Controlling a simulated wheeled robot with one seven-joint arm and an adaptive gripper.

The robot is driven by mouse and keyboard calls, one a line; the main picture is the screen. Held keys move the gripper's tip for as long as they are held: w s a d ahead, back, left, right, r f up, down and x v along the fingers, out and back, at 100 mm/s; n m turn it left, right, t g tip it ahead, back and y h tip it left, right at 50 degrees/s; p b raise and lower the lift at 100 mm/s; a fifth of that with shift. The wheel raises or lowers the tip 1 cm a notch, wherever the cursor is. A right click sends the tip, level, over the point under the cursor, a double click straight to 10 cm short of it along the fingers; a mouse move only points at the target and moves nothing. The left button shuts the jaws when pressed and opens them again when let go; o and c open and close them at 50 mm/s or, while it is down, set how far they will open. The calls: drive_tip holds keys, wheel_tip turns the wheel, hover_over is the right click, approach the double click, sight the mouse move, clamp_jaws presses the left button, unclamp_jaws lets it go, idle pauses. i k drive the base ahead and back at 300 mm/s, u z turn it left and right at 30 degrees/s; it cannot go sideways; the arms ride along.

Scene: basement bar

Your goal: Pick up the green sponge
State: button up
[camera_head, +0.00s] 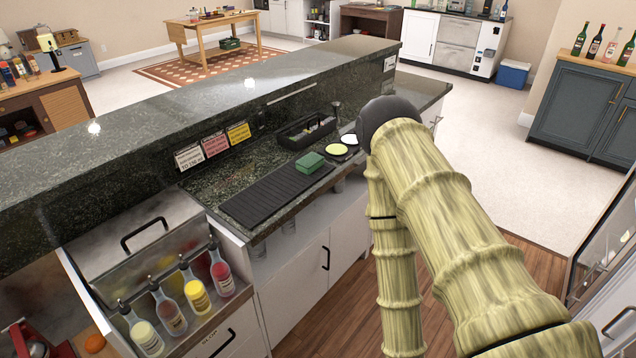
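The green sponge (310,163) is a small green block. My arm, with a bamboo-like surface, rises at the right of the view and bends at a dark joint. A second link hangs down in front of the counter's right part. My gripper is not in view, so its opening and anything in it cannot be told.
A black caddy (305,131) stands behind the sponge, with round yellow and white items (337,149) to its right. A raised stone ledge (200,110) runs behind the counter. Open floor lies right.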

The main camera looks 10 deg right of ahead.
sight(309, 163)
drive_tip(key=u, duration=0.05)
drive_tip(key=k, duration=0.15)
drive_tip(key=z, duration=1.5)
drive_tip(key=i, duration=1.3)
drive_tip(key=u, duration=1.8)
